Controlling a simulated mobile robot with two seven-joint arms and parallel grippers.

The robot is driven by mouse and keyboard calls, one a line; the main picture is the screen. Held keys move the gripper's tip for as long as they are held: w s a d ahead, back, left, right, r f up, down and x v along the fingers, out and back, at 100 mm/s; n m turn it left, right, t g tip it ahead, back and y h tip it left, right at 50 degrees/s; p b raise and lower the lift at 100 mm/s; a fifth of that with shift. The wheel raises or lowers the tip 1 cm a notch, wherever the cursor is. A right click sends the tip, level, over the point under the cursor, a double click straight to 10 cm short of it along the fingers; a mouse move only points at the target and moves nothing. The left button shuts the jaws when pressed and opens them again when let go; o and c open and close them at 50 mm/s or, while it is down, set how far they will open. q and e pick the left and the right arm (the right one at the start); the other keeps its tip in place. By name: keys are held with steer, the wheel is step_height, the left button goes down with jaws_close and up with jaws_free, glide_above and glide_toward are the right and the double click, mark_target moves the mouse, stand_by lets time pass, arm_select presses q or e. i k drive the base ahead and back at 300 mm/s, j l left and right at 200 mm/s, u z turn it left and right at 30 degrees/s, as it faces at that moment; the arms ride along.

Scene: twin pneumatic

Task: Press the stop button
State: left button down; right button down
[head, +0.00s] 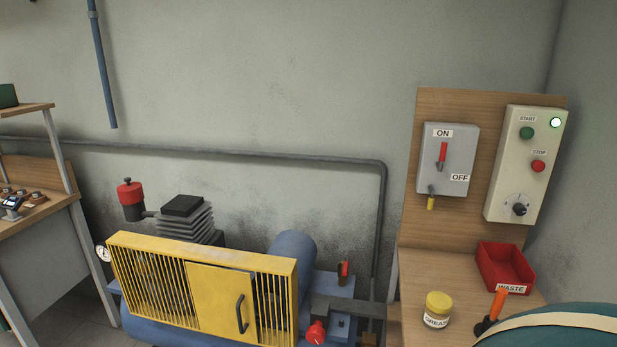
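The stop button (538,166) is a red round knob on a pale control box (521,190) at the right, under a STOP label. The green start button (527,133) sits above it, and a lamp (555,122) at the box's top right glows whitish green. A rotary dial (519,209) is at the bottom of the box. The box is mounted on a wooden backboard. Neither of my grippers shows in the head view, so whether they are open or shut is not visible.
A grey switch box (460,160) with a red lever is left of the control box. Below are a red WASTE bin (505,268), a GREASE jar (437,308) and an orange-handled tool (493,309). A compressor with yellow guard (215,300) stands left. A teal rounded object (570,330) fills the lower right.

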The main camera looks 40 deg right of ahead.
mark_target(538, 166)
steer(key=z, duration=2.4)
